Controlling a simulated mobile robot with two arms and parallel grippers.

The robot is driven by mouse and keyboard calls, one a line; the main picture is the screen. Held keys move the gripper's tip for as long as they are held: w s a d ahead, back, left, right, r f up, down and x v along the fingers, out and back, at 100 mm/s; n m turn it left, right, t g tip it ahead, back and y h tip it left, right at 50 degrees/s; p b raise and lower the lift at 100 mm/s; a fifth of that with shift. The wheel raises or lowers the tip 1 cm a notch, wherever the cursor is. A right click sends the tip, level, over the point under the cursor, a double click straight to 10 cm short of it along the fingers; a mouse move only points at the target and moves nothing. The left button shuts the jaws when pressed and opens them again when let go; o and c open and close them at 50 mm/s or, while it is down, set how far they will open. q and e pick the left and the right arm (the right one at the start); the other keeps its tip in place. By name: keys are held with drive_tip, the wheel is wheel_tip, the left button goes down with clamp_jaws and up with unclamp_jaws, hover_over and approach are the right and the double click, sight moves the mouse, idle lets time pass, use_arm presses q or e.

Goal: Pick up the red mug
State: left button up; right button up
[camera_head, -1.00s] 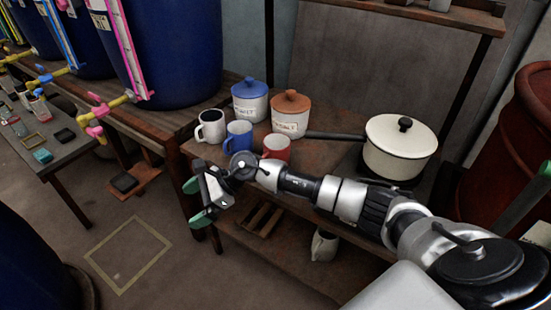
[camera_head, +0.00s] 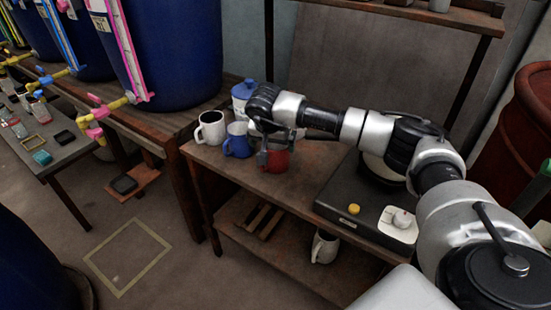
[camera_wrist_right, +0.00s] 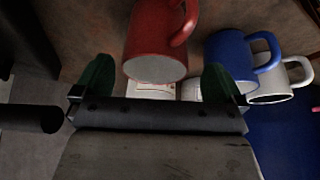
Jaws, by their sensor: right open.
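The red mug (camera_head: 279,162) stands on the wooden table near its front edge, partly hidden by my right gripper (camera_head: 268,148). In the right wrist view the red mug (camera_wrist_right: 157,40) is just beyond the gap between the two green fingertips (camera_wrist_right: 157,70), with its handle to the right. The right gripper is open and empty. I cannot tell whether a finger touches the mug. My left gripper is not in view.
A blue mug (camera_head: 237,143) and a white mug (camera_head: 211,128) stand left of the red mug. A blue-lidded canister (camera_head: 243,92) is behind. A hot plate (camera_head: 340,205) lies to the right, and its pot is mostly hidden by my arm.

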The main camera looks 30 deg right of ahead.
sight(276, 149)
drive_tip(key=x, duration=0.5)
drive_tip(key=shift+s+d, duration=0.15)
drive_tip(key=shift+d, duration=0.1)
drive_tip(key=shift+r, duration=0.1)
drive_tip(key=c, duration=0.9)
